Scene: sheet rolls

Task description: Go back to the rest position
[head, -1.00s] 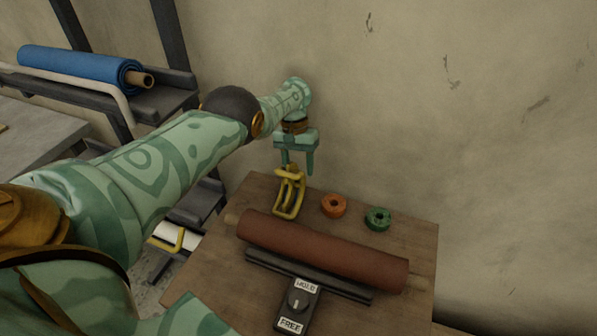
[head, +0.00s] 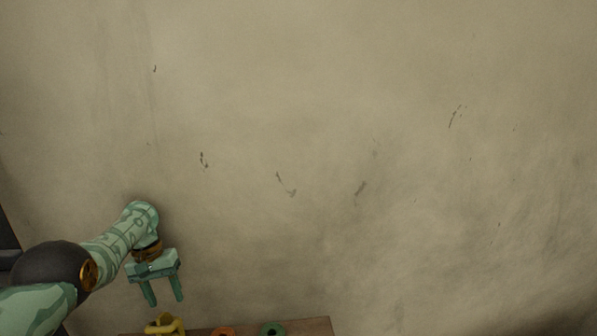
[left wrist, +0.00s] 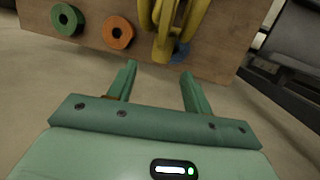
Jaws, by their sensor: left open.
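My left gripper (head: 163,291) is open and empty in the head view, above the back edge of the wooden table (head: 308,326). It also shows in the left wrist view (left wrist: 158,82), its two fingers spread with nothing between them. A yellow bracket-like object (head: 165,324) stands on the table just below the gripper in the head view. In the left wrist view the yellow object (left wrist: 170,28) is beyond the fingertips, apart from them. My right gripper is in neither view.
An orange ring (head: 222,332) and a green ring (head: 273,329) lie at the table's back edge, cut off by the frame. In the left wrist view a blue round thing (left wrist: 180,52) is partly behind the yellow object. A bare wall (head: 350,150) fills most of the head view.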

